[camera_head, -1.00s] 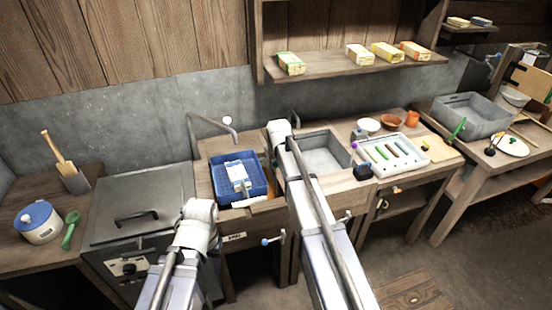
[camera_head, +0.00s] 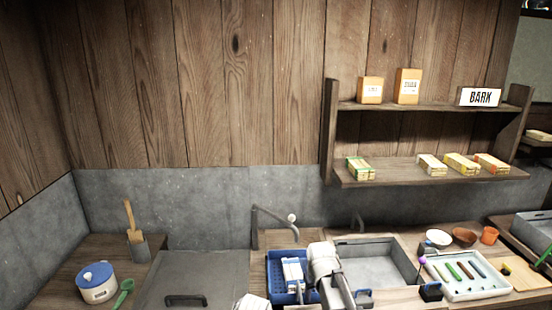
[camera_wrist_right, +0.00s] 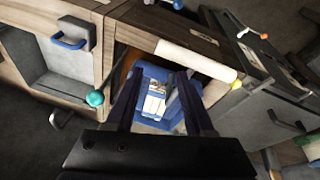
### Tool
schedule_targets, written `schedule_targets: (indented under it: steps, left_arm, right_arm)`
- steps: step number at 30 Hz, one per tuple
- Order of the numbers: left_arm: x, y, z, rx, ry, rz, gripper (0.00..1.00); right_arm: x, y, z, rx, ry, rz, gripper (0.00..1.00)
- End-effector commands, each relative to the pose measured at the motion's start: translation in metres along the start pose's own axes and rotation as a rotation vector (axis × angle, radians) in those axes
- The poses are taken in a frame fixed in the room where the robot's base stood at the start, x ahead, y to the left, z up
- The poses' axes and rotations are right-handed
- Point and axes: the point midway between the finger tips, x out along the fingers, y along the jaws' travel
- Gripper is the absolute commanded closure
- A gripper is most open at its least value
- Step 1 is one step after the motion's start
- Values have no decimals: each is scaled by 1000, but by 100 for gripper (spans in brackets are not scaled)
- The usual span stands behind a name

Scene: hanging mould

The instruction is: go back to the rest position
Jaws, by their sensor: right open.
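My right gripper (camera_wrist_right: 158,78) is open in the right wrist view, its two dark fingers apart with nothing gripped between them. Beyond and below the fingers lies the blue basket (camera_wrist_right: 180,118) with a white-and-blue packet (camera_wrist_right: 154,98) in it. In the head view my right arm (camera_head: 325,262) rises from the bottom edge, in front of the right side of the blue basket (camera_head: 275,268) and its packets (camera_head: 292,272); its fingers cannot be made out there. Only a pale bit of my left arm (camera_head: 251,302) shows at the bottom edge; the left gripper is out of view.
A sink (camera_head: 375,268) and a white tray of coloured sticks (camera_head: 465,278) stand to the right of my arm. A lidded pot (camera_head: 97,285) stands at the left. A wall shelf (camera_head: 430,172) holds boxes. A white roller-shaped bar (camera_wrist_right: 195,60) crosses near my right fingertips.

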Motion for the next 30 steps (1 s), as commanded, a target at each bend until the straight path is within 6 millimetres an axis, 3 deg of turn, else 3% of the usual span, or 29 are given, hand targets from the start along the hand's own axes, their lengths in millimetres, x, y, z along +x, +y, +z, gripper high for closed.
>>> schedule_targets:
  steps: [1,6,9,12,17,30]
  left_arm:
    - [0,0,0,0,0,0,50]
    - [0,0,0,0,0,0,50]
    - [0,0,0,0,0,0,50]
    - [0,0,0,0,0,0,50]
    - [0,0,0,0,0,0,50]
    - [0,0,0,0,0,0,50]
  right_arm:
    - [-11,-31,35,-15,-37,-15,47]
    - [-35,-98,117,-37,-166,-41,47]
    - [-47,-121,154,-46,-226,-43,47]
    - [-55,-134,180,-51,-267,-41,47]
    - [-61,-142,196,-55,-297,-39,47]
    - [-61,-142,195,-54,-299,-39,47]
